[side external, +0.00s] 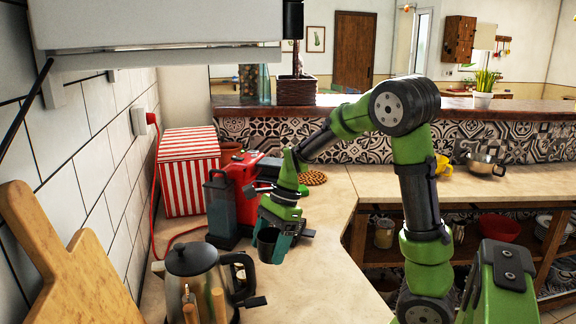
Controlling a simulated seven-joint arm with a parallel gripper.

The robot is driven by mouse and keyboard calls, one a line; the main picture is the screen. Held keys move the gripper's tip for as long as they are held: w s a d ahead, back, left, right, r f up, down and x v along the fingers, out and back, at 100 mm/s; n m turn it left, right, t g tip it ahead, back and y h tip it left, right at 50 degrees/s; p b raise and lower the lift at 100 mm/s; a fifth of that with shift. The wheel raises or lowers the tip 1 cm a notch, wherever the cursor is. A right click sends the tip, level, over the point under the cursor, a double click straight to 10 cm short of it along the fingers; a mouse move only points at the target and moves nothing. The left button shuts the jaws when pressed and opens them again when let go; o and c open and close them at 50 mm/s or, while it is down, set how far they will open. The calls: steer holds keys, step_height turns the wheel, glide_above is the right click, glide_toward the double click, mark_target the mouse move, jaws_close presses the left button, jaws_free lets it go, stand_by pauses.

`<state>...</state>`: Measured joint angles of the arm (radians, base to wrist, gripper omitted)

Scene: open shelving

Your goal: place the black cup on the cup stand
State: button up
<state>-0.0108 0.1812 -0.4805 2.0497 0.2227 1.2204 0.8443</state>
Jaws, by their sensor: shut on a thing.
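My gripper (284,236) points downward over the left counter and is shut on the black cup (266,244). The cup looks upright, with its dark open mouth upward, and appears held above the counter, in front of the red machine. A red machine with black parts (241,170) stands behind and left of my gripper. The cup stand cannot be clearly made out; it may be part of this machine, which my arm partly hides. The fingers' exact contact with the cup is too small to see.
A dark grey upright thing with a handle (221,212) stands just left of the cup. A kettle (195,272) stands nearer, with wooden-handled utensils before it. A red-striped box (188,170) and a wooden board (60,262) line the wall. The counter right of the cup (320,270) is clear.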

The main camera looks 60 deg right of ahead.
steer(key=w+a+r+n+g+h, duration=0.2)
steer(key=r+n, duration=0.3)
steer(key=n, duration=0.6)
steer(key=w+a+r+n+g+h, duration=0.2)
steer(key=w+a+r+n+g, duration=0.2)
steer(key=n, duration=0.7)
steer(key=shift+w+a+r, duration=0.35)
steer(key=shift+a+r, duration=0.05)
steer(key=shift+a, duration=0.2)
steer(key=s+r, duration=0.3)
steer(key=r, duration=0.3)
steer(key=s+d+f, duration=0.1)
steer(key=s, duration=1.4)
steer(key=f, duration=2.7)
steer(key=shift+d+f, duration=0.15)
steer(key=shift+d, duration=0.05)
